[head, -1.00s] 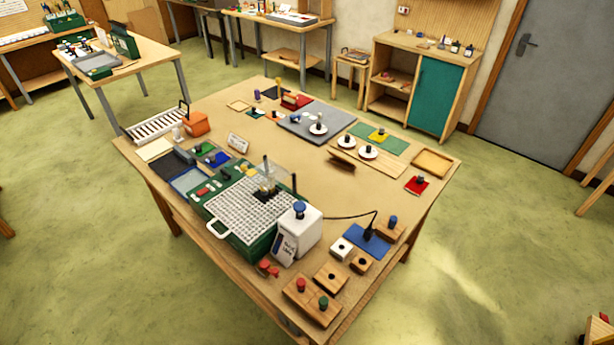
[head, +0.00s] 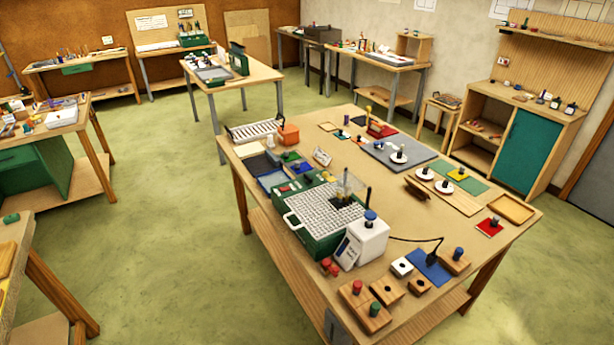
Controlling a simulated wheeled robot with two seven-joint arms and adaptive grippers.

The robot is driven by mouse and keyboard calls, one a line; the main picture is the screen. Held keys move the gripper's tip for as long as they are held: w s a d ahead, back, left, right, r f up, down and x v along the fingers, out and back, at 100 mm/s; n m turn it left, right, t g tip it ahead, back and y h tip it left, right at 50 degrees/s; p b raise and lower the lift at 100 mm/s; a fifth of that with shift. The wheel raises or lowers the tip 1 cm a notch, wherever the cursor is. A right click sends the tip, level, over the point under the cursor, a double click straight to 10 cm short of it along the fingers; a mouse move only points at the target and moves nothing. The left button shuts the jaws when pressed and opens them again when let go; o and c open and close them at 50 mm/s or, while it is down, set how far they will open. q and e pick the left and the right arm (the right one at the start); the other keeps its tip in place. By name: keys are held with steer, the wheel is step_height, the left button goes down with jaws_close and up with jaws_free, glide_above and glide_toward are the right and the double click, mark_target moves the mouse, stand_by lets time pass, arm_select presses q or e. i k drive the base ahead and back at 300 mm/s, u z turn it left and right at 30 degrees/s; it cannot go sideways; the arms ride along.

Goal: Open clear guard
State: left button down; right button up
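A green machine (head: 322,243) with a white grid top (head: 318,218) and a pale handle stands on the near left part of the central table. A small clear panel (head: 351,184), which looks like the clear guard, stands at the back right of the grid, over a dark block (head: 345,201). Its exact tilt is too small to tell. Neither of my grippers is in view.
The central wooden table (head: 375,188) also bears a white bottle-like box (head: 361,243) close to the machine's right side, wooden blocks with knobs (head: 365,306) in front, and a grey board (head: 398,152) behind. Green floor (head: 170,235) is open left of the table.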

mark_target(325, 175)
steer(key=u, duration=1.05)
steer(key=i, duration=3.5)
steer(key=z, duration=3.4)
steer(key=i, duration=0.5)
steer(key=z, duration=0.05)
